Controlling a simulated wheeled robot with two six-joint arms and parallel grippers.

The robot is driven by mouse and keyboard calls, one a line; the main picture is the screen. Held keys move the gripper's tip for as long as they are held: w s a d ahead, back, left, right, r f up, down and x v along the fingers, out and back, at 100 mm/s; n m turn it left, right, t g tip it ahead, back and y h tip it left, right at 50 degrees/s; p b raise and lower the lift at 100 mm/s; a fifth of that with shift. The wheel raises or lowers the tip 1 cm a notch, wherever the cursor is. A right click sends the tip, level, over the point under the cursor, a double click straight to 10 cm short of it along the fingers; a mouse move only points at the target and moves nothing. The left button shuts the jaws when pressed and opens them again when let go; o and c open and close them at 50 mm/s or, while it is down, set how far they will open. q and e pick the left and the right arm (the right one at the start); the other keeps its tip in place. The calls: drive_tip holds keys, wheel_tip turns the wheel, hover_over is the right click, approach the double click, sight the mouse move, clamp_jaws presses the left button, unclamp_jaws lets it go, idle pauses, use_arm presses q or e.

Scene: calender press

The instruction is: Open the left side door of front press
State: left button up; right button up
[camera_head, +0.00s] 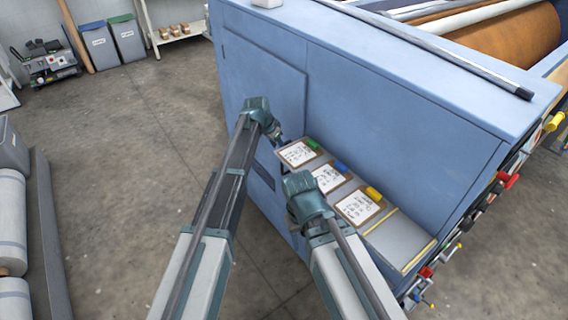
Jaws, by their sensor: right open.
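The blue press (400,125) stands at the centre and right. Its side door (262,75) is a large flat blue panel on the left part of the near side, and it looks closed, flush with the body. My left arm reaches up in front of the door. Its end (272,125) is close to the door's lower right part, but I cannot tell whether it touches or how its fingers stand. My right gripper (301,188) is open, lower and to the right, in front of the shelf with clipboards; its fingertips are hard to make out. My arms hide the door's lower part.
A shelf (405,245) with several clipboards (358,206) juts from the press beside my right gripper. Coloured knobs (508,180) line the press's right end. The floor (130,150) left of the press is clear.

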use_arm(q)
drive_tip(key=b+x, duration=0.7)
drive_tip(key=x, duration=0.2)
drive_tip(key=shift+w+f+b, duration=0.1)
drive_tip(key=shift+f+b, duration=0.15)
drive_tip(key=shift+b, duration=0.05)
clamp_jaws()
idle(1.0)
